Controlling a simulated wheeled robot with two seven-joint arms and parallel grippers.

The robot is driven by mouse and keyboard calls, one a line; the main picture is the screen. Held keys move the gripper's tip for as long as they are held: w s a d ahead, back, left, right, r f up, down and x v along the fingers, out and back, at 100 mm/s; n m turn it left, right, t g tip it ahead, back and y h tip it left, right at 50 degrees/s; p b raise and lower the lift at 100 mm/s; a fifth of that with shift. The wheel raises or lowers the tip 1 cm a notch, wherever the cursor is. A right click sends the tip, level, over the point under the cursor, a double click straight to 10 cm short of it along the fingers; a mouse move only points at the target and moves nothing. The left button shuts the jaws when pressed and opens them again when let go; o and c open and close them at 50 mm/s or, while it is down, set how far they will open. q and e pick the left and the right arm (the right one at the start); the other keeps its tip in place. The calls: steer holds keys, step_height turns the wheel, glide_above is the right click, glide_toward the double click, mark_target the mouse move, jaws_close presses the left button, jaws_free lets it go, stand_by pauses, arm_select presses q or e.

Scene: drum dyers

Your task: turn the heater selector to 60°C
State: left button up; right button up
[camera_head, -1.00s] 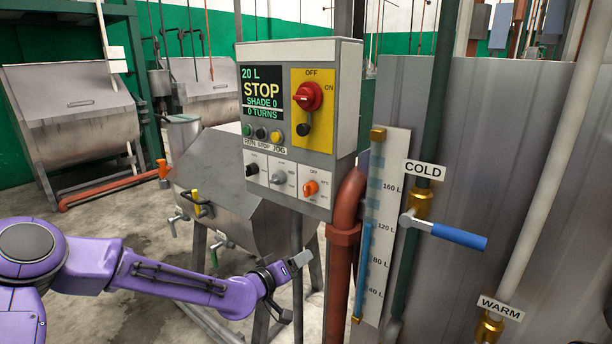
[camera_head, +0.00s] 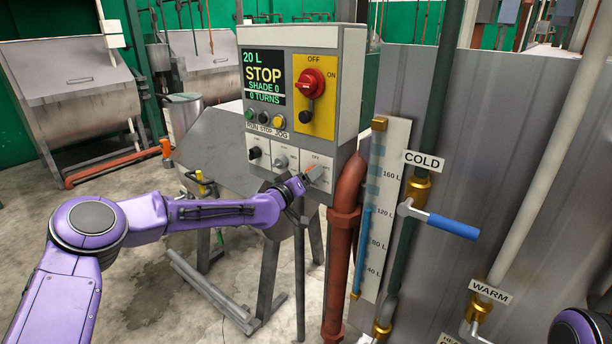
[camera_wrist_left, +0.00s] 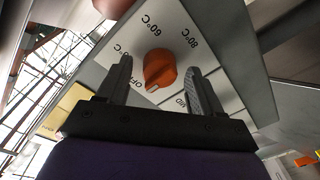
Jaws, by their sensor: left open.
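The heater selector is an orange knob (camera_wrist_left: 159,70) on a light panel with an OFF mark and temperature marks around it, including 60°C and 80°C. Its narrow end points toward the bottom of the left wrist view, roughly on the OFF side. My left gripper (camera_wrist_left: 160,76) is open, with one finger on each side of the knob and visible gaps. In the head view, my left gripper (camera_head: 304,181) is at the lower right of the control box (camera_head: 345,90) and hides most of the selector. My right gripper is out of view.
Black (camera_head: 254,153) and grey (camera_head: 280,161) knobs sit left of the selector. A red main switch (camera_head: 310,84) is above. A rust-red pipe (camera_head: 345,210) runs close on the right, beside the level gauge (camera_head: 387,210) and blue-handled cold valve (camera_head: 452,226).

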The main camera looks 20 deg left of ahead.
arm_select(q)
steer(key=c, duration=1)
steer(key=shift+c, duration=0.2)
steer(key=shift+f+m+h+b, duration=0.1)
steer(key=shift+m+h+b, duration=0.35)
steer(key=shift+m+b, duration=5)
steer(key=shift+f+m+h+b, duration=0.1)
steer(key=shift+m+h+b, duration=0.35)
steer(key=shift+m+b, duration=5)
steer(key=m+p, duration=0.3)
